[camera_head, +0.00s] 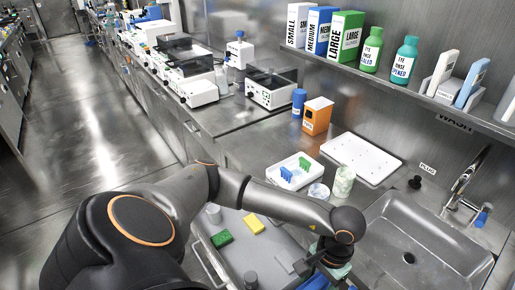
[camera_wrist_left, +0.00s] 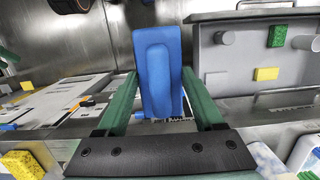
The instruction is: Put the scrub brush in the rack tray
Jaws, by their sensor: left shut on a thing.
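My left gripper (camera_wrist_left: 158,88) has green fingers closed on the sides of a blue block-like object, which I take as the scrub brush (camera_wrist_left: 158,62). Its bristles are not clearly seen. In the head view my left gripper (camera_head: 335,266) is low, in front of the sink's left side, and the brush is mostly hidden there. My right gripper is not in view.
A grey bin (camera_head: 198,250) holds a green sponge (camera_head: 222,238), a yellow sponge (camera_head: 253,224) and grey cylinders. A glass jar (camera_head: 344,181) and white board (camera_head: 362,158) are near the white tray. The sink (camera_head: 430,240) and faucet (camera_head: 462,180) are at right.

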